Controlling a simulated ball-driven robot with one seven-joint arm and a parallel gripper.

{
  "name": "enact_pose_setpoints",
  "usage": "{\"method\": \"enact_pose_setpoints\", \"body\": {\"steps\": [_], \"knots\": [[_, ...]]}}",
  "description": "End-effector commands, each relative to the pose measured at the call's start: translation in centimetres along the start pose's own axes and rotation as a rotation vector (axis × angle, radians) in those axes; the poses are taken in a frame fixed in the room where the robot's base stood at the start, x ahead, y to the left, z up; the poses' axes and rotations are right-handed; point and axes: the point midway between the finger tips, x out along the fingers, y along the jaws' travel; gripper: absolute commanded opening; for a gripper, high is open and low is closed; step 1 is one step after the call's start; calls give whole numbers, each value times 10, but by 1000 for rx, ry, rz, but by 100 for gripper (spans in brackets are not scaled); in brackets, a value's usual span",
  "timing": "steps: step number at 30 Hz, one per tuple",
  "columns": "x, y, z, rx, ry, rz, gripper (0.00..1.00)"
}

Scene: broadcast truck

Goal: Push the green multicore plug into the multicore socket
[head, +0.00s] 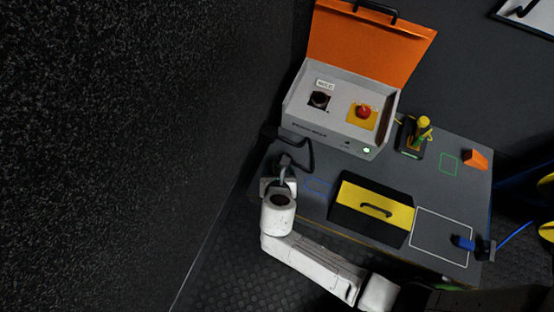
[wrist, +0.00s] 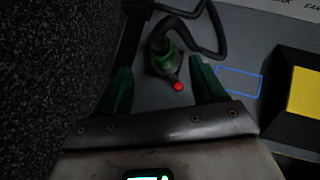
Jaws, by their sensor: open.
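The green plug (wrist: 167,57) is on the grey table with a thick dark cable running from it, between and a little beyond my fingertips in the wrist view. My gripper (wrist: 161,72) is open, one dark green finger on each side of the plug, with visible gaps. In the head view my gripper (head: 284,173) is low at the table's left end and mostly hides the plug. A dark socket (head: 319,100), which looks like the multicore socket, is on the grey box under a small white label. Its label is too small to read.
The grey box (head: 328,137) has an orange lid standing open and a red button (head: 363,111) on yellow. A black and yellow case (head: 374,207) stands right of my gripper. A yellow-topped item (head: 423,124), orange wedge (head: 475,158) and blue connector (head: 464,242) are farther right. A dark wall is at left.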

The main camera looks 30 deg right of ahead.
Motion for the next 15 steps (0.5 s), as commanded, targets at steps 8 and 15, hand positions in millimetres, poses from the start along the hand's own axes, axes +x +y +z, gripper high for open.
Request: {"method": "enact_pose_setpoints", "body": {"steps": [8,15], "knots": [[37,0,-3,1,-1,-1,70],[57,0,-1,0,0,0,70]]}}
